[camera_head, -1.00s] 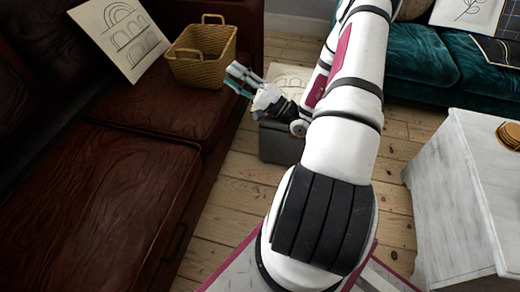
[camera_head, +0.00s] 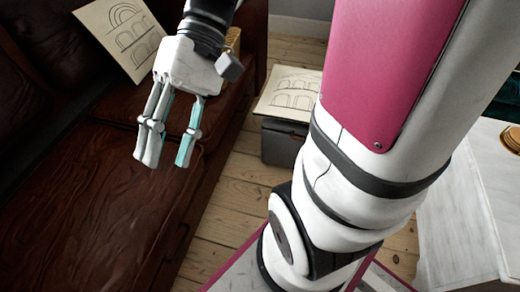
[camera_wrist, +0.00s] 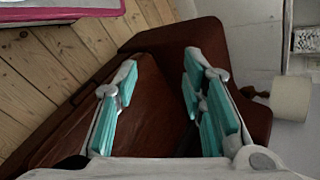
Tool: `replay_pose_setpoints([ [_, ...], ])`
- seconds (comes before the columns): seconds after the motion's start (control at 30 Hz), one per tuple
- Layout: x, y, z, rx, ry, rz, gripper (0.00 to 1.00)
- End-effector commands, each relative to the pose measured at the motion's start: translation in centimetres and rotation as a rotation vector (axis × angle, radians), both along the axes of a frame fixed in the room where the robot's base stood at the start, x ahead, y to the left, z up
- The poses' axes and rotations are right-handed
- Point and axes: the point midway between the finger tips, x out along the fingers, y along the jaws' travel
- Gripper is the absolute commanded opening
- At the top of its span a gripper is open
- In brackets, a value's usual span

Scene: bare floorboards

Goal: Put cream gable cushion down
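A cream cushion (camera_head: 291,94) with line-drawn arches lies flat on a dark grey box (camera_head: 284,140) in the head view. A second cream cushion (camera_head: 120,38) with similar arch lines leans on the brown leather sofa at the upper left. I cannot tell from the drawings which of them is the gable one. My gripper (camera_head: 167,160) hangs over the sofa seat (camera_head: 85,195), left of the box and apart from both cushions. Its fingers are spread and empty, as the wrist view also shows (camera_wrist: 160,85), with brown leather beyond them.
A wicker basket (camera_head: 233,40) on the sofa is mostly hidden behind my wrist. A white cabinet (camera_head: 465,200) with a stack of round tan things (camera_head: 511,138) stands at right. Bare floorboards (camera_head: 235,200) lie between sofa and cabinet. The wrist view shows a pale cylinder (camera_wrist: 291,97).

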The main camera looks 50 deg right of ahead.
Motion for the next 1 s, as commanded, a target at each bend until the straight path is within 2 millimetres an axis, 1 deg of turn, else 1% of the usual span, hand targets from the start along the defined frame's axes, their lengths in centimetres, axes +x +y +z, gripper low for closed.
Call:
replay_pose_setpoints([
  [0.03, -1.5, 0.1, 0.2, -0.080, -0.012, 0.031, 0.38],
  [0.2, -5.9, -1.0, 0.1, -0.349, -0.052, 0.076, 0.38],
  [0.3, -7.9, -2.3, 0.0, -0.498, -0.104, 0.077, 0.38],
  [0.4, -9.3, -3.8, 0.0, -0.626, -0.171, 0.059, 0.38],
  [0.5, -10.2, -5.2, 0.1, -0.722, -0.234, 0.031, 0.38],
  [0.67, -10.8, -6.6, 0.2, -0.805, -0.303, -0.007, 0.38],
  [0.8, -10.9, -7.0, 0.2, -0.827, -0.321, -0.021, 0.38],
  [1.0, -10.9, -7.0, 0.2, -0.827, -0.320, -0.021, 0.38],
])
